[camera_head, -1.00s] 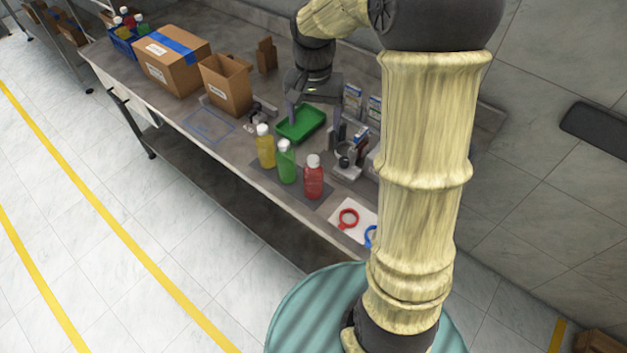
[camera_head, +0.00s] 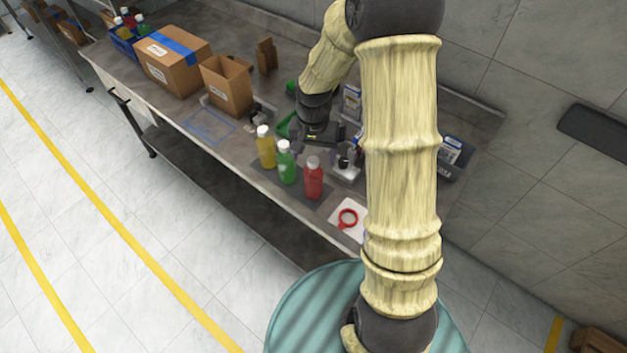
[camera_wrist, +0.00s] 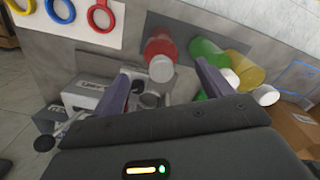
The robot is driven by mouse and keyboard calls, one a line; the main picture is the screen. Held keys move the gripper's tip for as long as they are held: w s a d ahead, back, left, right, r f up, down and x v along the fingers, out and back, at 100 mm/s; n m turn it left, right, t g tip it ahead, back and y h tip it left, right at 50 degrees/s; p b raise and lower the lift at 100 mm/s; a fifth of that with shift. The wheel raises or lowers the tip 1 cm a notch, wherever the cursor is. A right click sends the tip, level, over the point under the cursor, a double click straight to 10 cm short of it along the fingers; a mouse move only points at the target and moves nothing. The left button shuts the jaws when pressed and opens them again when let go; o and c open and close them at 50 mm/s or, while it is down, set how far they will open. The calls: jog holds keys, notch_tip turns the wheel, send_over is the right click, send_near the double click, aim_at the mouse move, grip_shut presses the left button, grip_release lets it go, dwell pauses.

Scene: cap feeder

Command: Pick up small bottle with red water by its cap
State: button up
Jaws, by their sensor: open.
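The red bottle (camera_head: 313,181) stands upright with a white cap (camera_head: 313,162) at the right end of a row of bottles, on a dark mat near the table's front edge. My gripper (camera_head: 319,148) is behind the row, close to the red bottle. In the wrist view my gripper (camera_wrist: 163,69) is open and empty. The red bottle (camera_wrist: 160,45) and its cap (camera_wrist: 161,69) show between its two fingers, apart from both. A green bottle (camera_head: 287,166) and a yellow bottle (camera_head: 266,150) stand to the left.
A small grey device (camera_head: 345,163) stands right of my gripper. A white sheet with a red ring (camera_head: 347,218) lies right of the red bottle. Cardboard boxes (camera_head: 228,88) stand at left.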

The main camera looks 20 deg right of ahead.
aim_at(313, 159)
dwell(0.3)
jog(key=shift+w+f+p, duration=0.15)
jog(key=shift+f+p, duration=0.65)
jog(key=shift+f, duration=1.85)
jog(key=shift+c, duration=0.5)
jog(key=c, duration=1.5)
